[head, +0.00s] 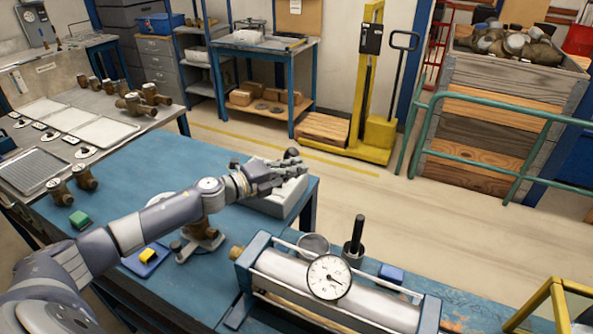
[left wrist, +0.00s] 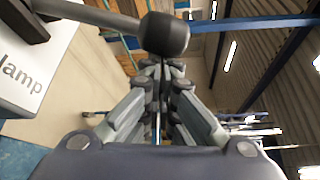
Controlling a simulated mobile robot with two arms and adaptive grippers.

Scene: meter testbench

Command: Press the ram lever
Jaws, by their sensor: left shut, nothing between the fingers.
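A lever with a dark round knob (head: 291,153) stands by a pale box (head: 285,197) at the right end of the blue bench. In the left wrist view the knob (left wrist: 165,35) sits just beyond my fingertips, on a grey rod from the upper left. The box's face (left wrist: 35,70) there shows lettering ending in "lamp". My left gripper (head: 277,171) is over the box, close to the knob, with its fingers shut and empty. Whether it touches the knob I cannot tell. In the left wrist view the closed fingers (left wrist: 160,75) point at the knob. My right gripper is out of view.
A steel cylinder rig (head: 335,296) with a round dial gauge (head: 329,277) and an upright black handle (head: 355,235) stands at the front. Brass meter bodies (head: 84,177) stand on the left. My left forearm crosses above the blue bench (head: 140,168).

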